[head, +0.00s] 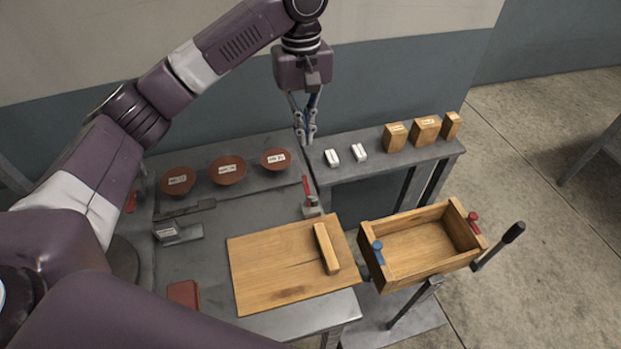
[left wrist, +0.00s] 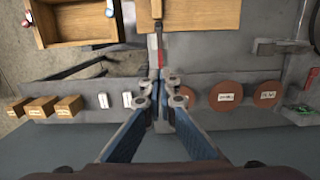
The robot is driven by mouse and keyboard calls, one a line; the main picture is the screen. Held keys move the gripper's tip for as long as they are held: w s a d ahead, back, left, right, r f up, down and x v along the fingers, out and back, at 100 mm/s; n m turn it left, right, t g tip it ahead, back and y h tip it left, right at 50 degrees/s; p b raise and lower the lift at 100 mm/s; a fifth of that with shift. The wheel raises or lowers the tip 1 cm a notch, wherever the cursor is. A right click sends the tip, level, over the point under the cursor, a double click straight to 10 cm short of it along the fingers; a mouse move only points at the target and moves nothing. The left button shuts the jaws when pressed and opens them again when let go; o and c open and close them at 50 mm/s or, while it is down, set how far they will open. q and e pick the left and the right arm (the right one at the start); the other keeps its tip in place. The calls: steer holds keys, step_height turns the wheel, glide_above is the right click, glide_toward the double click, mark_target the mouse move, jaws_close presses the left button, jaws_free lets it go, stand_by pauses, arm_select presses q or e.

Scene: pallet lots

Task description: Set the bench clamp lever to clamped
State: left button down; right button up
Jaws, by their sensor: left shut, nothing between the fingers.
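The bench clamp lever (head: 308,189) has a red handle on a small grey base, at the back right corner of the grey bench, behind the wooden board. In the head view the handle points up and back from its base. The lever also shows in the left wrist view (left wrist: 161,58), just beyond my fingertips and partly hidden by them. My left gripper (head: 308,138) is shut and empty, pointing down above and behind the lever, apart from it as far as I can tell. Its fingers also show in the left wrist view (left wrist: 160,92). My right gripper is not in view.
A wooden board (head: 265,272) with a wooden block (head: 326,248) lies in front of the lever. Three brown bowls (head: 227,170) stand on the back shelf at left. White pieces (head: 345,154) and wooden blocks (head: 425,130) sit at right. A wooden crate (head: 385,228) stands right.

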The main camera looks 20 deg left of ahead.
arm_select(q)
steer(key=p, duration=0.2)
glide_toward(311, 197)
steer(key=w+f, duration=0.1)
steer(key=w+a+f, duration=0.1)
steer(key=f, duration=0.1)
steer(key=shift+w+a, duration=0.25)
steer(key=shift+a, duration=0.1)
steer(key=s+f, duration=0.1)
steer(key=d+f+p, duration=0.1)
steer(key=shift+s+d+f, duration=0.15)
steer(key=shift+s+f, duration=0.15)
steer(key=shift+s, duration=0.1)
steer(key=shift+s+d+f+p, duration=0.25)
steer(key=shift+s+f+p, duration=0.05)
steer(key=shift+s, duration=0.05)
steer(key=shift+f, duration=0.1)
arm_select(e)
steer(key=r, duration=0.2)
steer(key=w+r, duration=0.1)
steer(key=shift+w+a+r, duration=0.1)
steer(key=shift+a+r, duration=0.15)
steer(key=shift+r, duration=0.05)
arm_select(q)
steer(key=shift+w, duration=0.2)
